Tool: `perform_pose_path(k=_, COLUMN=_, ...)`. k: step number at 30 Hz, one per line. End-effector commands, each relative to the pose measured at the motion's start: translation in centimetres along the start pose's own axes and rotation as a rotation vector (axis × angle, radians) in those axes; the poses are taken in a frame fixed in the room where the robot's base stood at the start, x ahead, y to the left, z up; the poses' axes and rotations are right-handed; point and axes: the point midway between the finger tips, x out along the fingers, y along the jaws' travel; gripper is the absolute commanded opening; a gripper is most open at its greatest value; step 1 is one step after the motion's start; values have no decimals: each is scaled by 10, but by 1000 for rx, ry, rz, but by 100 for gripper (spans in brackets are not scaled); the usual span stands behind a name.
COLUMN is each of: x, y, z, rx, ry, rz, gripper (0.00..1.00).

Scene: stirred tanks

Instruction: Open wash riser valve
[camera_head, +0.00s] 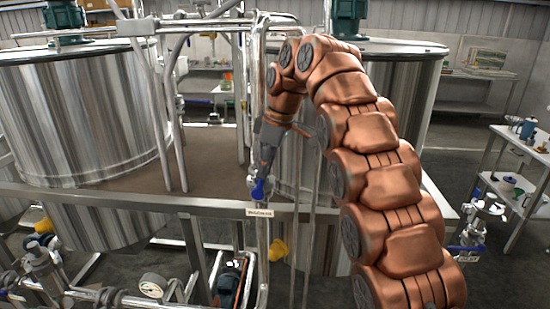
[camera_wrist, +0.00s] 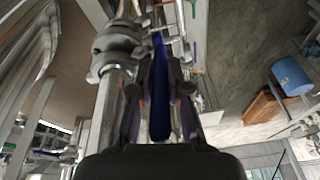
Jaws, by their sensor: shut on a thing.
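The wash riser valve is on a vertical steel pipe at the middle of the head view, with a blue lever handle (camera_head: 258,189) and a small label plate (camera_head: 260,210) just below. My gripper (camera_head: 262,172) reaches down to it from above, at the end of my copper-coloured arm, and is shut on the blue handle. In the wrist view the blue handle (camera_wrist: 160,95) runs lengthwise between the two dark fingers of my gripper (camera_wrist: 160,88). The steel valve body (camera_wrist: 118,42) shows beside the left finger. The lettering on the label is too small to read surely.
Large steel tanks stand left (camera_head: 80,110) and right (camera_head: 405,90) of the riser. A horizontal steel rail (camera_head: 150,200) crosses in front. Another blue-handled valve (camera_head: 467,250) and a shelf table (camera_head: 515,190) are at right.

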Motion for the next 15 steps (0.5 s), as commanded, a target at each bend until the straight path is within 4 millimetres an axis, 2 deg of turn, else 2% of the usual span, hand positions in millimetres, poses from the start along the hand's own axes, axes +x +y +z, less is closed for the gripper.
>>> perform_pose_path(k=15, x=1, y=-2, z=-5, rx=-4, ry=-37, rz=7, gripper=0)
